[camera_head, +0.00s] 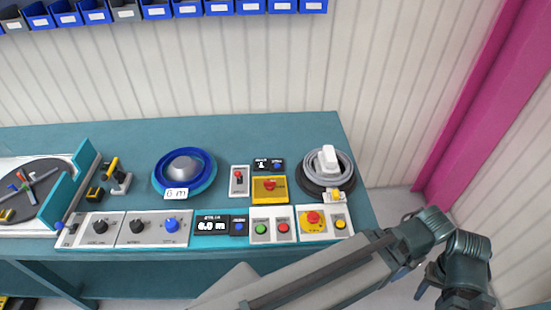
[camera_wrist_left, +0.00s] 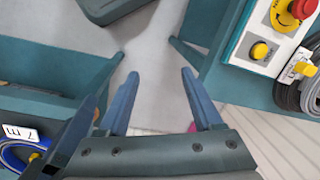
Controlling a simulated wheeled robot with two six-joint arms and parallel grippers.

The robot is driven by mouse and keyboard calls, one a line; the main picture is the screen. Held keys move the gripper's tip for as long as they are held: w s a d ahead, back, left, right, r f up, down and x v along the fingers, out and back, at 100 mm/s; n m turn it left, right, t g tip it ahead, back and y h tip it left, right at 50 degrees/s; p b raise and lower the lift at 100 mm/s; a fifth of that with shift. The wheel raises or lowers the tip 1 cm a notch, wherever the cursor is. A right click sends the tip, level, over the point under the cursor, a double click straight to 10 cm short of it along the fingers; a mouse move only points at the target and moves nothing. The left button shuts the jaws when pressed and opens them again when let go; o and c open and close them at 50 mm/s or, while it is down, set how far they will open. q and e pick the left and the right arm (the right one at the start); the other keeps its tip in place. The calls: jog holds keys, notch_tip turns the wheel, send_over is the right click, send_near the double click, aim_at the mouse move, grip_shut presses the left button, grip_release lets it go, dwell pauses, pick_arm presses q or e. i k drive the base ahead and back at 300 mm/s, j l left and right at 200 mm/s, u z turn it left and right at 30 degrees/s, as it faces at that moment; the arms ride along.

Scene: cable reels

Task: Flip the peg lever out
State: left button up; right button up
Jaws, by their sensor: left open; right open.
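The grey turntable (camera_head: 32,190) lies at the left end of the bench in the head view, with small red and blue handles (camera_head: 30,182) on its face. I cannot tell which small part is the peg lever.
The teal bench (camera_head: 120,140) carries a blue cable reel (camera_head: 205,160), a grey cable coil (camera_head: 345,165), a red-handled switch (camera_head: 238,180) and a front row of control panels (camera_head: 155,227). A yellow panel with a red button (camera_wrist_left: 287,15) shows in the wrist view. Blue bins (camera_head: 187,8) line the wall.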

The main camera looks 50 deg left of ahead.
aim_at(60, 225)
jog(key=u, duration=3.45)
jog(key=i+j+u, duration=0.15)
jog(key=u, duration=0.15)
jog(key=i+j+u, duration=0.15)
jog(key=u, duration=0.15)
jog(key=j, duration=0.1)
